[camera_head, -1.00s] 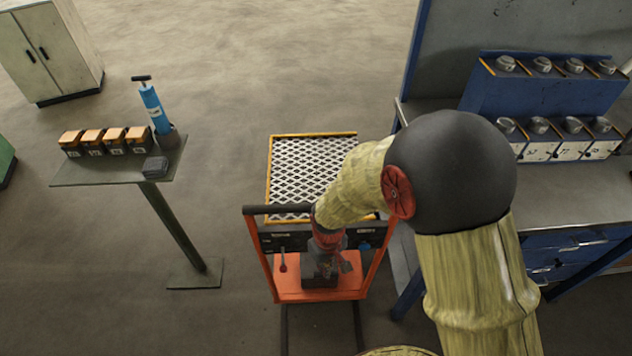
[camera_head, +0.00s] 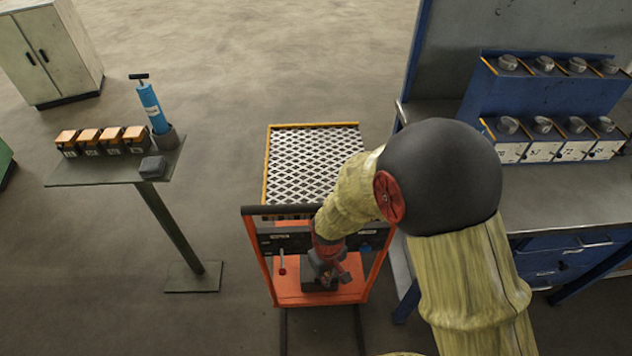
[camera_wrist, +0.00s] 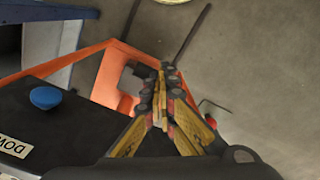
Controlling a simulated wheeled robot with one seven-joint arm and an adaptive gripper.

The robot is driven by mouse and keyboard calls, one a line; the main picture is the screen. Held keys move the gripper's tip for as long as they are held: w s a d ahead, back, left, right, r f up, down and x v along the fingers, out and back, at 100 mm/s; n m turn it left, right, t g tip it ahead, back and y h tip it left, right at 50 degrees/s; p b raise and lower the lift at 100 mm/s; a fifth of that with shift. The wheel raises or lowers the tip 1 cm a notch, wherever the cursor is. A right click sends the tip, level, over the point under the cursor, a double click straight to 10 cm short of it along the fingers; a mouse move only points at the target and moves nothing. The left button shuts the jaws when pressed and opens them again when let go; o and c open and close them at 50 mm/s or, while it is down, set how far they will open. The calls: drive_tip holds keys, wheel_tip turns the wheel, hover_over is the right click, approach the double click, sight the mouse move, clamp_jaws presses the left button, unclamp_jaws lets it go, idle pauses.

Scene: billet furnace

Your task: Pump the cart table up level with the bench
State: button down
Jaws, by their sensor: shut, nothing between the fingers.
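The cart (camera_head: 320,296) has an orange frame and a dark handle bar; its table (camera_head: 310,160) is a white mesh plate with a yellow-orange edge. The bench (camera_head: 565,205) stands to its right; I cannot tell how their heights compare. My gripper (camera_head: 328,278) is low inside the cart's near frame, over its orange base. In the wrist view my gripper (camera_wrist: 164,75) has its fingers together and empty, beside a grey block (camera_wrist: 130,80). A dark panel there carries a blue knob (camera_wrist: 47,97) and a "DOWN" label (camera_wrist: 12,146). My arm hides part of the table.
A small lever with a red knob (camera_head: 282,270) shows at the cart's left. A stand (camera_head: 100,172) at left holds orange-topped boxes (camera_head: 102,140) and a blue pump-like tool (camera_head: 152,108). The bench carries blue racks (camera_head: 545,92). The floor between stand and cart is clear.

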wheel_tip(320, 180, up, 8)
drive_tip(key=p, duration=0.6)
drive_tip(key=shift+w+r, duration=0.15)
drive_tip(key=shift+w, duration=0.3)
idle(0.4)
drive_tip(key=shift+s+f+b, duration=0.2)
drive_tip(key=shift+f+b, duration=0.65)
drive_tip(key=shift+f, duration=0.6)
drive_tip(key=shift+s+f+b, duration=0.15)
drive_tip(key=shift+f+b, duration=0.65)
drive_tip(key=shift+f, duration=0.65)
drive_tip(key=shift+s+f+b, duration=0.2)
drive_tip(key=shift+f+b, duration=0.65)
drive_tip(key=shift+f, duration=0.6)
drive_tip(key=shift+r, duration=0.25)
wheel_tip(320, 180, up, 8)
drive_tip(key=w+p, duration=0.1)
drive_tip(key=p, duration=0.5)
drive_tip(key=shift+p, duration=0.3)
